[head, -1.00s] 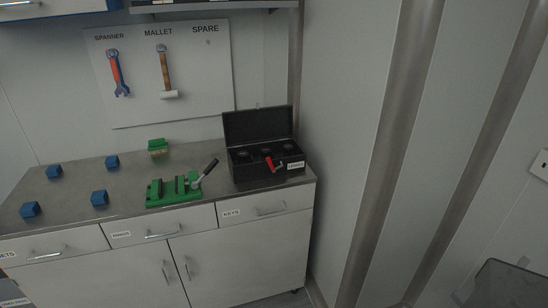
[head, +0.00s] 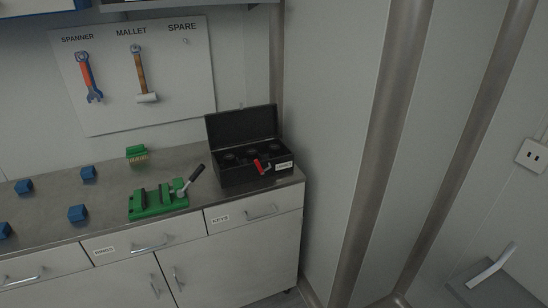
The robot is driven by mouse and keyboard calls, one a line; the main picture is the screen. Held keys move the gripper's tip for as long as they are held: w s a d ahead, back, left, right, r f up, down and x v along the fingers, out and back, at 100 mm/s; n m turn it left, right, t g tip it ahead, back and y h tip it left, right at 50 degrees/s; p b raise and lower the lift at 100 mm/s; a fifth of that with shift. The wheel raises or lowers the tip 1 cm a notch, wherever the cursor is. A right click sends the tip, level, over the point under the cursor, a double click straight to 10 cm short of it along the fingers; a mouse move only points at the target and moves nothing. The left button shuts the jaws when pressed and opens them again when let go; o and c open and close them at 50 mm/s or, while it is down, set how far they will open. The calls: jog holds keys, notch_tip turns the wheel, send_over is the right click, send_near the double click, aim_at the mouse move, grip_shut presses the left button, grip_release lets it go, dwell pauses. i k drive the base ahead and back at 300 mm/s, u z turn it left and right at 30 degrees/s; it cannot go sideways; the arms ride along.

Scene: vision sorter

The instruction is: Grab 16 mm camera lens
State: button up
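An open black case (head: 238,178) with a white label stands at the right end of the counter, its lid (head: 241,124) raised at the back. Several dark round lenses (head: 252,153) sit in it in a row; I cannot tell which one is the 16 mm lens. A red-handled item (head: 262,167) shows at the case's front edge. My gripper is not in view.
A spanner (head: 90,77) and a mallet (head: 141,74) hang on the wall board.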

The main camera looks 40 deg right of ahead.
aim_at(252, 155)
jog(key=z, duration=0.9)
jog(key=k, duration=0.95)
jog(key=i, duration=0.75)
